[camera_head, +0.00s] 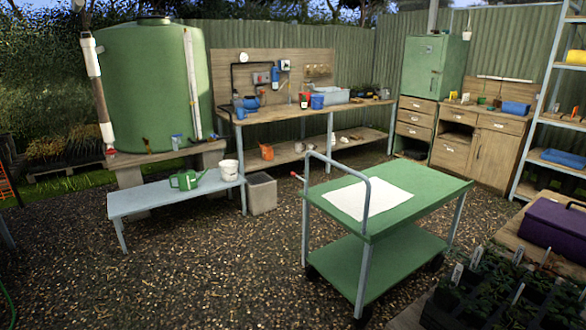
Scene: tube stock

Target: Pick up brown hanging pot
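I cannot make out a brown hanging pot for certain. Small tan items (318,71) hang on the wooden back board (240,58) above the workbench, too small to identify. An orange-brown vessel (266,151) sits on the workbench's lower shelf, not hanging. Neither of my grippers is in view.
A green trolley (430,188) with a white sheet (368,198) stands mid-yard. A low grey bench (145,197) holds a green watering can (187,179) and a white bucket (229,170). A purple box (553,229) and seedling trays fill the right foreground. Gravel (190,275) is open at front left.

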